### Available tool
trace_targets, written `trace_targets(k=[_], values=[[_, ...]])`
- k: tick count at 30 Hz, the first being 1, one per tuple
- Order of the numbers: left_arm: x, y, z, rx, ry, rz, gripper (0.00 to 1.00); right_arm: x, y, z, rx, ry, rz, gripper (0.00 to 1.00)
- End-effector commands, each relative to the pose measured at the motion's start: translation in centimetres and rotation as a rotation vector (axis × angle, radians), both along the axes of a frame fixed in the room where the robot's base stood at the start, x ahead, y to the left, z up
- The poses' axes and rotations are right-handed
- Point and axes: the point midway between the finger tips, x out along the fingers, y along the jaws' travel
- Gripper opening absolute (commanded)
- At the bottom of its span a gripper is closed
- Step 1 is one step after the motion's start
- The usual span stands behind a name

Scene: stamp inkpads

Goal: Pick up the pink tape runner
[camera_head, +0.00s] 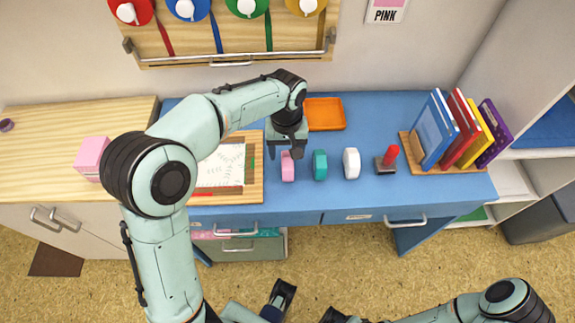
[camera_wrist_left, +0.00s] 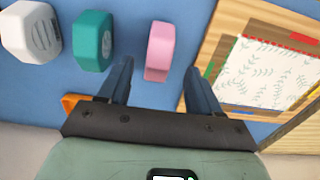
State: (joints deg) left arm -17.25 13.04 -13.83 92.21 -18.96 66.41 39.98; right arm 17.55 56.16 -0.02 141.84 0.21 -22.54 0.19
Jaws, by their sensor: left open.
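The pink tape runner (camera_head: 287,170) stands on the blue desk, first in a row with a teal one (camera_head: 320,164) and a white one (camera_head: 351,163) to its right. My left gripper (camera_head: 287,152) is open and empty over the far side of the pink runner. In the left wrist view the pink tape runner (camera_wrist_left: 160,48) shows between the spread fingertips of the left gripper (camera_wrist_left: 158,75), near their tips. No finger visibly grips it. Dark parts of my own body show at the bottom edge of the head view; the right gripper's jaws cannot be made out.
A wooden board with a patterned sheet (camera_head: 222,166) lies just left of the pink runner. An orange tray (camera_head: 325,114) is behind. A red-handled stamp (camera_head: 390,155) and a book rack (camera_head: 430,165) stand to the right. A pink block (camera_head: 92,153) sits on the left counter.

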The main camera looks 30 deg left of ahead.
Motion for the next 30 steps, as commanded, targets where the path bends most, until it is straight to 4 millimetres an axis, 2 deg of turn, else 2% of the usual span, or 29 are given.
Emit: trace_targets(k=[6,9,18,23,24,30], values=[[0.3,0.0,-3.4,0.0,0.005,-0.001,0.64,0.1,0.0,-0.5,-0.001,-0.007,-0.001,0.43],[0.3,0.0,-4.5,0.0,0.004,0.0,0.64,0.2,0.0,-0.6,-0.002,-0.01,-0.002,0.43],[0.3,0.0,-4.8,0.0,0.002,0.0,0.64,0.3,0.0,-0.6,-0.001,-0.012,-0.003,0.43],[0.3,0.0,-4.8,0.0,0.002,0.0,0.12,0.3,0.0,-0.6,-0.001,-0.012,-0.003,0.43],[0.3,0.0,-4.8,0.0,0.002,0.0,0.07,0.3,0.0,-0.6,-0.001,-0.012,-0.003,0.43],[0.3,0.0,-4.8,0.0,0.001,0.0,0.06,0.3,0.0,-0.6,-0.001,-0.011,-0.003,0.43]])
